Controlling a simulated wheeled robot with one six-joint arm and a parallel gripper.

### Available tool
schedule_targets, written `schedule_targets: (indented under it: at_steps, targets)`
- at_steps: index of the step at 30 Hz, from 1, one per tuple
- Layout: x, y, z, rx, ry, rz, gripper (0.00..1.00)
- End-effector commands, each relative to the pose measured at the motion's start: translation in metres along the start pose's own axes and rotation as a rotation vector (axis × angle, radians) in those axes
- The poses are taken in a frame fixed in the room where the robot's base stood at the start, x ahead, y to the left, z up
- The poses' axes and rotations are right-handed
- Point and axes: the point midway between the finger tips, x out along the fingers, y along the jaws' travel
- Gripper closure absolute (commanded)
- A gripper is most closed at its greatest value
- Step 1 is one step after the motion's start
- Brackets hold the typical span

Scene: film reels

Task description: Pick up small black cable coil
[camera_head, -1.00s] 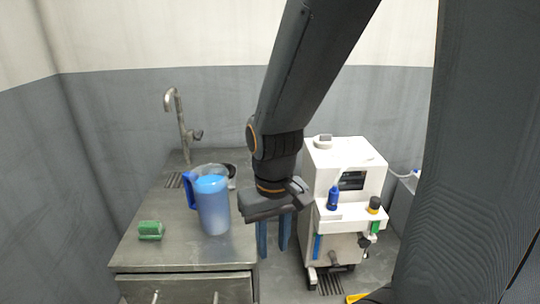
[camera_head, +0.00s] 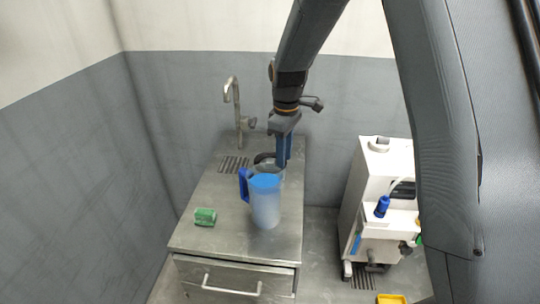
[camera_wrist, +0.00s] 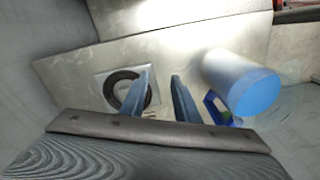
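The small black cable coil (camera_wrist: 109,88) shows as a dark ring on a pale, roughly square piece in the wrist view, left of centre. In the head view only a dark bit of it (camera_head: 263,157) shows behind the pitcher, by a clear-looking container. My gripper (camera_wrist: 161,76) is open, with two blue fingers apart and nothing between them. The left finger overlaps the ring's right side in the wrist view. In the head view my gripper (camera_head: 284,163) points down over the back right of the counter, close to the coil. I cannot tell its height above the coil.
A blue-lidded pitcher (camera_head: 265,206) stands in front of the coil; it is at the right in the wrist view (camera_wrist: 232,78). A tap (camera_head: 238,115) rises behind. A green sponge (camera_head: 205,217) lies front left on the metal counter (camera_head: 215,187). A white machine (camera_head: 388,163) stands right.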

Motion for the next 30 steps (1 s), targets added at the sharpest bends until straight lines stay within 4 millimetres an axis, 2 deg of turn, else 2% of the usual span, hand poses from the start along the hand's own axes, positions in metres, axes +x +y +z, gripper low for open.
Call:
schedule_targets:
  at_steps: [1, 3, 9, 14, 23, 30]
  targets:
    - [-0.002, 0.004, -0.017, -0.07, -0.002, -0.001, 0.72]
    - [-0.001, 0.009, -0.035, -0.158, -0.001, -0.001, 0.72]
    - [0.004, 0.017, -0.067, -0.314, -0.002, 0.0, 0.72]
    - [0.012, 0.018, -0.073, -0.348, -0.003, -0.001, 0.72]
    - [0.039, 0.019, -0.07, -0.347, -0.002, -0.001, 0.72]
    - [0.068, 0.021, -0.066, -0.347, -0.002, -0.001, 0.72]
